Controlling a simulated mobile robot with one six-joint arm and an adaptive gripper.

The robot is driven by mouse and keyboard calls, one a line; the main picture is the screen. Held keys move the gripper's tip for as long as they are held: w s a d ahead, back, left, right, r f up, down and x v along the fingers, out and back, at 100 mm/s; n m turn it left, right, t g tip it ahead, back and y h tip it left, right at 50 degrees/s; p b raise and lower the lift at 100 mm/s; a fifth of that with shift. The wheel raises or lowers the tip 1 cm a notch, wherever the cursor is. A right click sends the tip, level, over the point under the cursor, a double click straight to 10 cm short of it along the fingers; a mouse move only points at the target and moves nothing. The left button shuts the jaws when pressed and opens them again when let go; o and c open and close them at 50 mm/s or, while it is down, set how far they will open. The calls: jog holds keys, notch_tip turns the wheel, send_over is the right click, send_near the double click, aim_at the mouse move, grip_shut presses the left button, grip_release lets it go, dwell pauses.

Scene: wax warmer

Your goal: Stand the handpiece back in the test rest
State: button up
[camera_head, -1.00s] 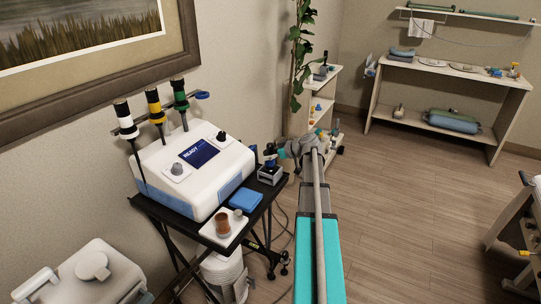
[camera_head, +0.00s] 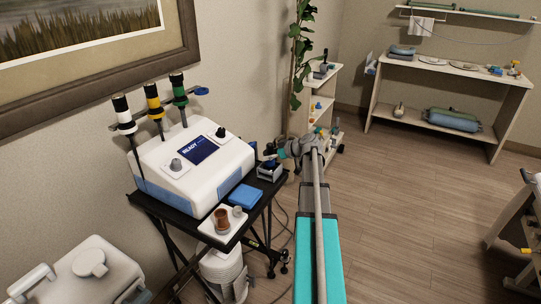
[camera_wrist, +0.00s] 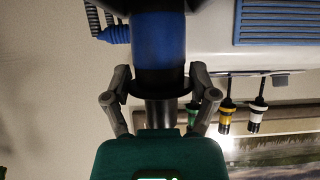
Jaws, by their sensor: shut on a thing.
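The handpiece (camera_wrist: 158,42), with a blue body and a black lower part, runs up the middle of the wrist view. My gripper (camera_wrist: 160,82) is shut on it, with a grey finger on each side. In the head view my gripper (camera_head: 284,150) is at the back right corner of the black cart, and a small dark blue part of the handpiece (camera_head: 269,162) shows beside it. The test rest (camera_head: 271,174), a small dark block with pale edges, stands on that corner just below. I cannot tell whether the handpiece touches the rest.
The white console (camera_head: 190,165) with a READY screen fills most of the cart. Handpieces with white, yellow and green bands (camera_head: 152,95) stand behind it. A blue pad (camera_head: 242,195) and a white tray (camera_head: 222,233) with a brown cup lie in front.

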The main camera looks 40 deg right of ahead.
jog(key=o, duration=1.1)
jog(key=shift+o, duration=0.2)
jog(key=shift+s+d+r, duration=0.1)
jog(key=shift+s+r, duration=0.1)
jog(key=shift+s, duration=0.05)
jog(key=shift+s+d+r+p, duration=0.1)
jog(key=shift+s+r+p, duration=0.05)
jog(key=shift+s+p, duration=0.2)
jog(key=shift+s+d+r, duration=0.15)
jog(key=shift+s+r, duration=0.05)
jog(key=shift+s+d+r+p, duration=0.2)
jog(key=shift+s+r+p, duration=0.15)
jog(key=shift+s+p, duration=0.25)
jog(key=shift+s+d+r, duration=0.25)
jog(key=shift+s+r, duration=0.05)
jog(key=shift+s, duration=0.25)
jog(key=shift+s+d+r+p, duration=0.25)
jog(key=shift+s+r+p, duration=0.1)
jog(key=shift+s+p, duration=0.25)
